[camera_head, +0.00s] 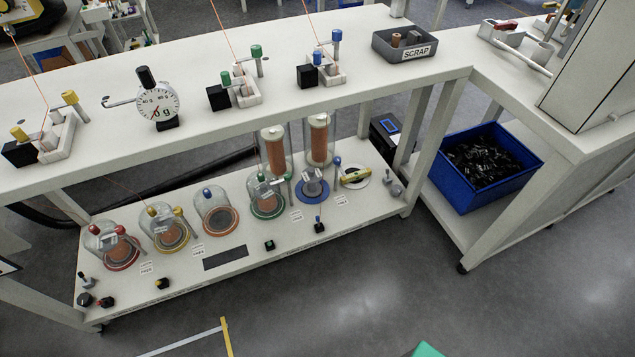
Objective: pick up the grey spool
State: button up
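A grey spool (312,184) appears to stand on a blue round base on the lower shelf (235,262) of the bench, right of the middle. A clear cover seems to surround it, but I cannot tell whether it is closed over it. A blue-topped post (337,163) stands close to its right. My gripper is not in view.
Domes with red, yellow, orange and green bases line the shelf to the left; copper spools (319,139) stand behind. The upper bench top (180,60) overhangs the shelf. A blue bin (485,168) stands at right. The front floor is mostly clear.

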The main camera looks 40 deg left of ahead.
aim_at(312, 176)
jog(key=u, duration=0.05)
jog(key=k, duration=1.05)
jog(key=u, duration=1.75)
jog(key=i, duration=1)
